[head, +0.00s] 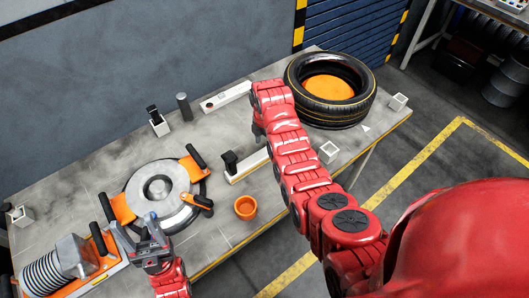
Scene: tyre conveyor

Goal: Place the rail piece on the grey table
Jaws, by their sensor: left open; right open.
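The grey table (100,165) runs diagonally across the view. Two pale bars lie on it. One bar (225,97) is near the back edge, with a small dark spot on it. The other bar (250,163) is mid-table, with a black upright part at its left end, partly hidden by my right arm. I cannot tell which bar is the rail piece. My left gripper (148,222) is open, in front of the round grey-and-orange fixture (158,187), and holds nothing visible. My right arm reaches over the table; its gripper is hidden behind the arm.
A tyre (366,92) with an orange centre lies at the far right end. An orange cup (245,207) is near the front edge. A dark cylinder (183,106) and small white blocks (328,152) stand about. A spring-like device (48,272) is at lower left.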

